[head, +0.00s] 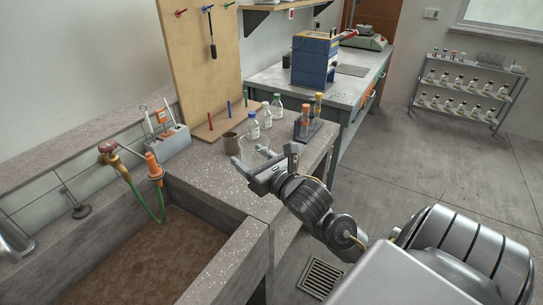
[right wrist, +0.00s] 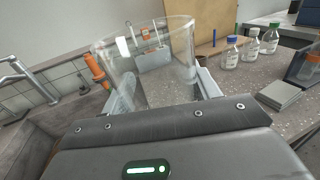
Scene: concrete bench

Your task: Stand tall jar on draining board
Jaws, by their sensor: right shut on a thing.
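A clear glass jar (head: 254,152) is held by my right gripper (head: 264,168) over the grey speckled bench. In the right wrist view the jar (right wrist: 150,62) sits between the two fingers, its open rim facing up. The gripper is shut on it. I cannot tell whether its base touches the bench. A wooden board with upright coloured pegs (head: 222,124), likely the draining board, lies behind the jar against a tall pegboard (head: 190,70). It shows partly in the right wrist view (right wrist: 200,48). My left gripper is not in view.
Several reagent bottles (head: 254,127) and a rack with orange-capped tubes (head: 306,125) stand behind and to the right. The sink (head: 150,250), with a tap and green hose, lies at front left.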

